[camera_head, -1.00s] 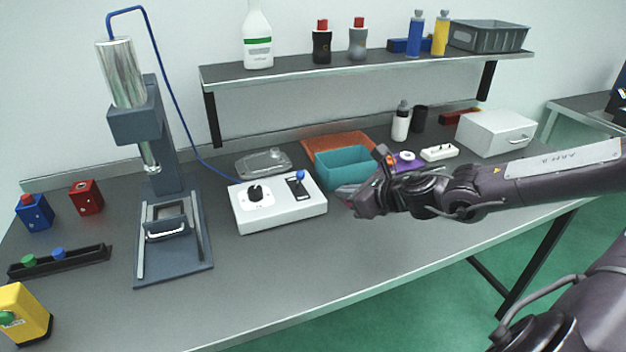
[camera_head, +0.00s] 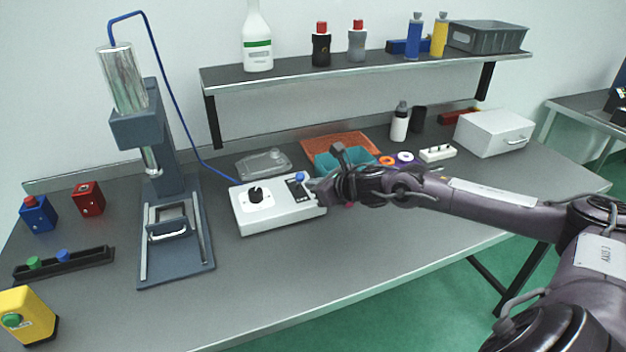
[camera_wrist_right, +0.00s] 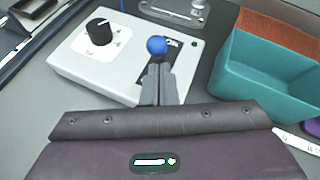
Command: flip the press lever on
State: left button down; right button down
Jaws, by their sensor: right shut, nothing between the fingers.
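The white control box (camera_head: 262,216) sits on the bench beside the press (camera_head: 165,180). It carries a black knob (camera_head: 255,194) and a lever with a blue ball (camera_head: 300,177) on a dark plate. My right gripper (camera_head: 312,185) is shut and empty, at the right side of the box, close to the lever. In the right wrist view the shut fingertips (camera_wrist_right: 159,68) are just below the blue ball (camera_wrist_right: 156,46) and overlap the dark plate; I cannot tell whether they touch the lever. The lower part of the lever is hidden. My left gripper is not in view.
A teal bin (camera_head: 345,160) stands just behind my right gripper, with an orange mat (camera_head: 340,140) behind it. A clear tray (camera_head: 264,162) lies behind the box. A white case (camera_head: 495,133) stands at the back right. The bench in front of the box is bare.

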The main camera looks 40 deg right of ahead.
jog(key=shift+w+a, duration=0.1)
jog(key=shift+w, duration=0.2)
jog(key=shift+r, duration=0.15)
